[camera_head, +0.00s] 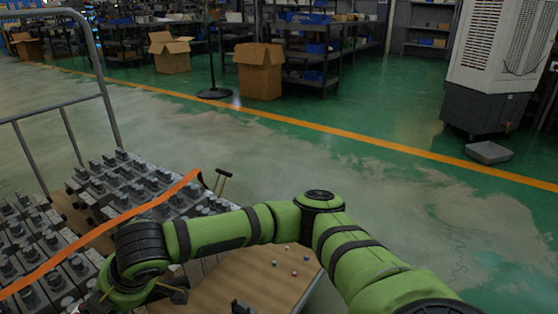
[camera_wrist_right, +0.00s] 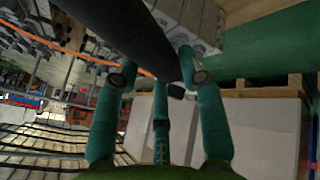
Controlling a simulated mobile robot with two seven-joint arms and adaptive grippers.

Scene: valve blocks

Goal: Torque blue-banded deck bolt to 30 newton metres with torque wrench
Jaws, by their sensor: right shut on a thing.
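My right arm comes in from the lower right of the head view and reaches left across the cart. My right gripper (camera_head: 120,296) is at the lower left, mostly hidden by its own wrist. In the right wrist view its teal fingers (camera_wrist_right: 160,85) are closed around a long dark bar (camera_wrist_right: 125,35), which looks like the torque wrench handle. The wrench's head is not clear to see. Several small coloured dots, perhaps bolt heads, lie on the brown deck (camera_head: 250,280); one looks bluish (camera_head: 274,263), but I cannot make out bands. My left gripper is not in view.
Rows of grey valve blocks (camera_head: 125,180) fill the cart's left side, under an orange strap (camera_head: 110,222). A grey cart rail (camera_head: 100,75) rises at left. Open floor lies beyond and right of the deck.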

